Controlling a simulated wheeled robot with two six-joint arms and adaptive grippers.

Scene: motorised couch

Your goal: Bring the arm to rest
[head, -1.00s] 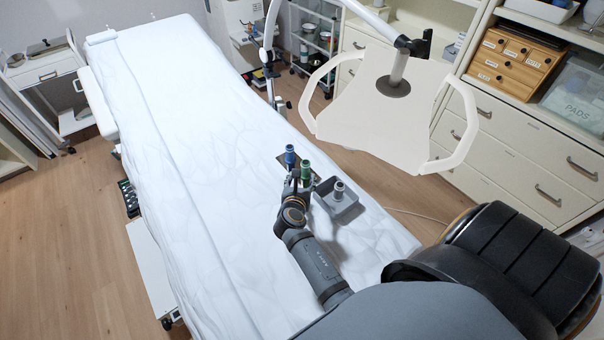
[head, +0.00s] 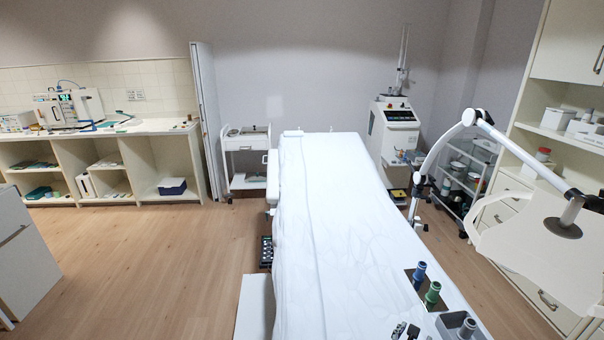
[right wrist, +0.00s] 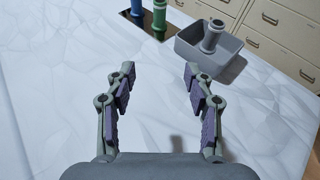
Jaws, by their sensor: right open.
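My right gripper (right wrist: 158,85) is open and empty above the white sheet of the couch (head: 330,220). Its fingertips also show at the bottom edge of the head view (head: 405,331). Beyond the fingers in the right wrist view are a blue cylinder (right wrist: 137,8) and a green cylinder (right wrist: 159,16), both upright on a dark plate. To their right a grey tray (right wrist: 232,70) holds a grey cylinder (right wrist: 212,36). The gripper is apart from all of them. My left gripper is not in view.
A white lamp-like panel on a jointed arm (head: 450,130) hangs over the couch's right side. Drawers stand at the right, a wheeled machine (head: 395,130) at the back. A small trolley (head: 248,155) stands left of the couch head. Wooden floor at left is clear.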

